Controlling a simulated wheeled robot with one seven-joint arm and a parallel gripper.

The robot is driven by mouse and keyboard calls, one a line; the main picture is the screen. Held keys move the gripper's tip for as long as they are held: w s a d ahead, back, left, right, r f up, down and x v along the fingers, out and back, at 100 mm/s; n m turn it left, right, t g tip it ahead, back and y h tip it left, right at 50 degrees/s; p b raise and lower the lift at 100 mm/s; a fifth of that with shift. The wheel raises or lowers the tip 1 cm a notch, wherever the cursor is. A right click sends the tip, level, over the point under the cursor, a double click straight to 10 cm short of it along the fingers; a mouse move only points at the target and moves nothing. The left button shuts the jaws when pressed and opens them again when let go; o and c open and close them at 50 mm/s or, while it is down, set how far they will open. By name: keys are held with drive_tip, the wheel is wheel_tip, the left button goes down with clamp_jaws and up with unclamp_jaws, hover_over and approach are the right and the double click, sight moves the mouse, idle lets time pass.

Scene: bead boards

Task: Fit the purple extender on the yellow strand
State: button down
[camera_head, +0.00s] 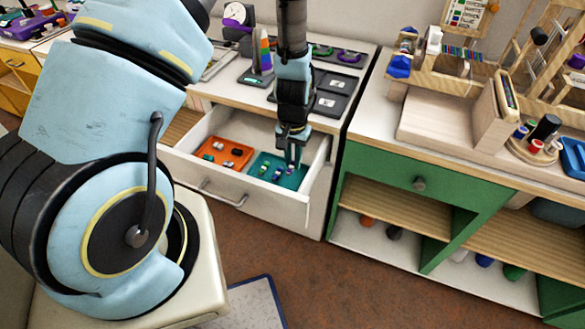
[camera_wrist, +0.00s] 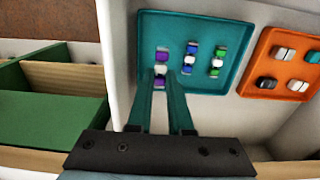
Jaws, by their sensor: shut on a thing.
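The purple extender (camera_wrist: 161,56), a small white piece with purple ends, is at the teal tray (camera_wrist: 175,23) in the open drawer. My gripper (camera_wrist: 161,73) points down into the tray and is shut on this extender, with a finger on each side. In the head view my gripper (camera_head: 292,163) is over the right part of the teal tray (camera_head: 258,159), and its fingers hide most of the held piece. I cannot make out a yellow strand in either view.
A blue-ended piece (camera_wrist: 192,56) and a green-ended piece (camera_wrist: 218,60) stand close beside the held one. An orange tray (camera_wrist: 258,62) holds several small pieces. Drawer walls (camera_head: 318,165) surround the trays. Dark trays (camera_head: 334,104) lie on the counter above. A green cabinet (camera_head: 380,169) stands right.

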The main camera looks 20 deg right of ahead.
sight(293, 178)
drive_tip(key=shift+f+p, duration=0.55)
drive_tip(key=shift+f, duration=1.75)
drive_tip(key=shift+f, duration=0.2)
drive_tip(key=c, duration=1.1)
unclamp_jaws()
drive_tip(key=shift+r, duration=0.15)
